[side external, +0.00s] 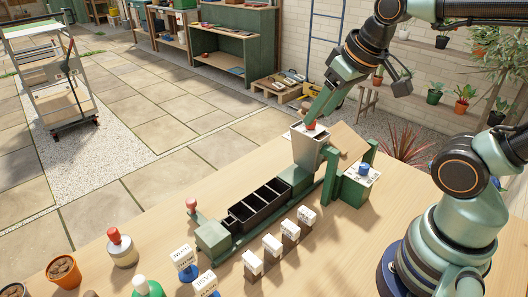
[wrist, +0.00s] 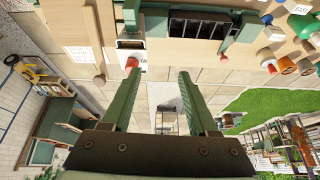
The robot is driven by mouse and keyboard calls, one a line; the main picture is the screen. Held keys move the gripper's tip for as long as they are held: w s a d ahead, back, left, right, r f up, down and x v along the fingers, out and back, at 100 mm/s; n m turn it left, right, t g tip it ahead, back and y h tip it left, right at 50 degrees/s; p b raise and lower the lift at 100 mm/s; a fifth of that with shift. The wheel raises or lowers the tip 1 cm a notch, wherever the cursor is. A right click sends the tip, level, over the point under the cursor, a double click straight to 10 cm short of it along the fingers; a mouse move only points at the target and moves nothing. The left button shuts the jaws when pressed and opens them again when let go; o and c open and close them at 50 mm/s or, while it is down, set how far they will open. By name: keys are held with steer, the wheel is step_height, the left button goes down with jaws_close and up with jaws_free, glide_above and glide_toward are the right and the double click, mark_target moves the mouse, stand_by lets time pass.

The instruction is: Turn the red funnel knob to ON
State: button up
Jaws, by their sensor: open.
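The red funnel knob (side external: 311,126) is on the upper front of the pale grey funnel (side external: 306,152). In the wrist view the red knob (wrist: 131,63) shows just beyond the tip of the left finger, beside a white label too small to read. I cannot tell the knob's setting. My gripper (side external: 310,117) is above the funnel, pointing down, with its fingertips close to the knob. In the wrist view my gripper (wrist: 158,76) is open with nothing between its fingers. I cannot tell whether a finger touches the knob.
A black compartment tray (side external: 262,203) sits on the green rail left of the funnel. A green box with a blue knob (side external: 364,168) stands to the right. Several labelled white blocks (side external: 272,245) line the front. A red-topped jar (side external: 121,247) and orange pot (side external: 63,272) are at left.

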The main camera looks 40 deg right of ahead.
steer(key=w+d+r+m+g, duration=0.5)
steer(key=w+r+m, duration=0.1)
steer(key=m, duration=0.2)
step_height(320, 180, down, 12)
steer(key=shift+r, duration=0.15)
stand_by(0.4)
jaws_close()
